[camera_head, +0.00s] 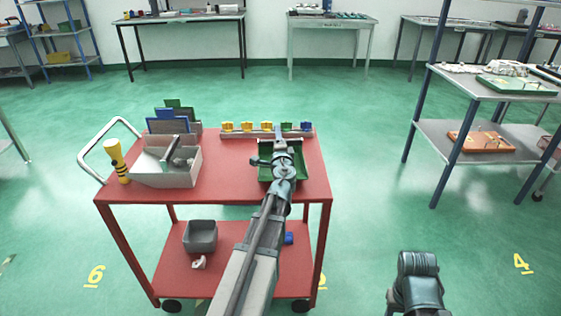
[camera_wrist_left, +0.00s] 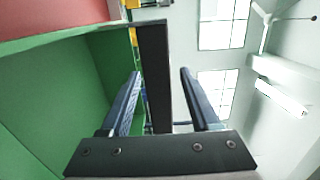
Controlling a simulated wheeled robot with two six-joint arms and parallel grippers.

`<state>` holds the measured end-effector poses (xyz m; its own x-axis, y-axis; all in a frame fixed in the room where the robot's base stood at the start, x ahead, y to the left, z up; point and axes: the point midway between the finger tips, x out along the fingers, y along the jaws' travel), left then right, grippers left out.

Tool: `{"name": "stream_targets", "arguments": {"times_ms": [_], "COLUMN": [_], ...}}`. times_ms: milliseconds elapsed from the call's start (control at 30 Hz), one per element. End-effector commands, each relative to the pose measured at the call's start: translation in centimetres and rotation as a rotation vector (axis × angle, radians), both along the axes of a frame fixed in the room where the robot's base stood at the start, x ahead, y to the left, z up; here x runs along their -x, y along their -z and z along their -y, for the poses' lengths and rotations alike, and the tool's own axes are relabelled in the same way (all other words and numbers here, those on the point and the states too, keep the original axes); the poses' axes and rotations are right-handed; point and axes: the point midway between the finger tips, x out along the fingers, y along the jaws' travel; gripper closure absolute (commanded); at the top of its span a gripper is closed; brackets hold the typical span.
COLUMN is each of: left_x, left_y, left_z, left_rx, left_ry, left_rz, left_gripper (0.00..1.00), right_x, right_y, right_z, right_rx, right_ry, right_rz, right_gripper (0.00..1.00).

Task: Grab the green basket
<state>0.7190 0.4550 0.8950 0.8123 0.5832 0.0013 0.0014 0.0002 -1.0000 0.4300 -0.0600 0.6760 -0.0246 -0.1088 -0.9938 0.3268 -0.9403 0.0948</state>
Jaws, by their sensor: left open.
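The green basket (camera_head: 299,165) sits on the top shelf of the red cart, near its right side, and my left arm hides part of it. My left gripper (camera_head: 280,134) is over the basket's far side in the head view. In the left wrist view, the green basket (camera_wrist_left: 100,75) fills the left, and my left gripper (camera_wrist_left: 160,71) is open. A dark strip, apparently a basket wall seen edge-on, shows between the fingers; I cannot tell whether they touch it. My right gripper is not in view; only part of that arm shows at lower right.
The red cart (camera_head: 222,181) also carries a grey bin (camera_head: 150,174), a yellow flashlight (camera_head: 116,161) and a row of coloured pieces (camera_head: 264,127) behind the basket. A grey box (camera_head: 200,236) is on its lower shelf. Blue-post shelving (camera_head: 462,128) stands at right. Green floor between is clear.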

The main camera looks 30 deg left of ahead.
Motion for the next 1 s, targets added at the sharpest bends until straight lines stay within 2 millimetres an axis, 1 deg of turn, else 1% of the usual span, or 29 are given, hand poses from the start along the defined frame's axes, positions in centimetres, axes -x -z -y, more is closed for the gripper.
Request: {"name": "stream_targets", "arguments": {"times_ms": [167,200,267,300,367,400,533,567,1000], "left_x": [0.0,0.01,0.01,0.0,0.0,0.0,0.01,0.01,0.02], "left_y": [0.0,0.0,0.0,0.0,0.0,0.0,0.0,0.0,0.0], "left_z": [-0.04,-0.03,-0.03,-0.02,-0.02,-0.02,-0.02,-0.02,-0.01], "left_rx": [0.0,0.0,0.0,0.0,0.0,0.0,0.0,0.0,0.0], "left_ry": [0.0,0.0,0.0,0.0,0.0,0.0,0.0,0.0,0.0], "left_rz": [0.0,0.0,0.0,0.0,0.0,0.0,0.0,0.0,0.0], "left_gripper": [0.38,0.39,0.5,0.57,0.68,0.75,0.99,1.0,1.0], "right_x": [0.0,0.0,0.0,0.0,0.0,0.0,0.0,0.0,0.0], "right_y": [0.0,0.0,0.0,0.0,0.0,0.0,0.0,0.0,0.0], "right_z": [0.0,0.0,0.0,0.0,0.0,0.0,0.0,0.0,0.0], "right_rx": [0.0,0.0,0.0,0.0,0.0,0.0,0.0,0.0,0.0], "right_ry": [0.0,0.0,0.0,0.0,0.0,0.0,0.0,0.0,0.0], "right_rz": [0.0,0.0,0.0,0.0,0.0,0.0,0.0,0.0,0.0], "right_gripper": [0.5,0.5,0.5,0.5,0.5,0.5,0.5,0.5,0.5]}}
